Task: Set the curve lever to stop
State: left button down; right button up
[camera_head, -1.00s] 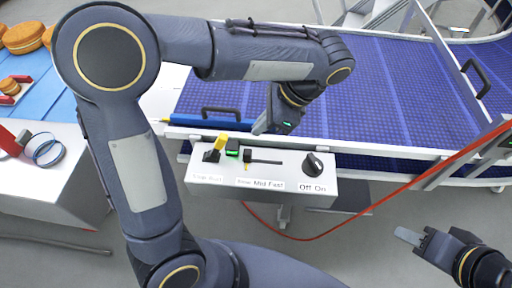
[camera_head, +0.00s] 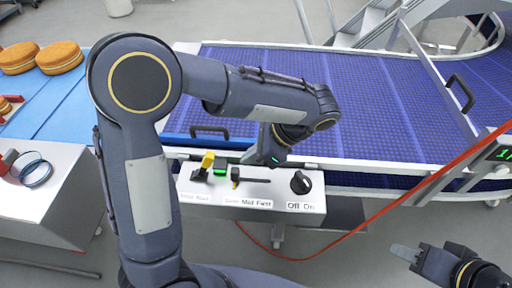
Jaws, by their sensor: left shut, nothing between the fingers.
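The control box (camera_head: 315,207) is grey and stands in front of the conveyor. At its left end is a black lever with a yellow grip (camera_head: 208,160), leaning up and to the right; its label below is too faint to read. A green light (camera_head: 220,171) is beside it. My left gripper (camera_head: 250,158) is shut and empty, just behind and above the box, to the right of the yellow grip and seemingly apart from it. My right gripper (camera_head: 404,252) is low at the right, away from the box; its finger gap is not visible.
A black slider (camera_head: 252,180) marked Mid and Fast and a round black knob (camera_head: 300,182) marked Off On are also on the box. The blue conveyor (camera_head: 370,100) lies behind. A red cable (camera_head: 370,221) runs past the right. Round cakes (camera_head: 60,57) sit at the far left.

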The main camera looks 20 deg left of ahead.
aim_at(205, 166)
pick_arm(q)
jog(key=x, duration=0.4)
jog(key=a, duration=0.2)
jog(key=a+p, duration=0.1)
jog(key=shift+s+a+r, duration=0.1)
jog(key=shift+s+r, duration=0.25)
jog(key=shift+s+a+r, duration=0.1)
jog(key=shift+a+r, duration=0.05)
jog(key=shift+a, duration=0.3)
jog(key=shift+a+r, duration=0.1)
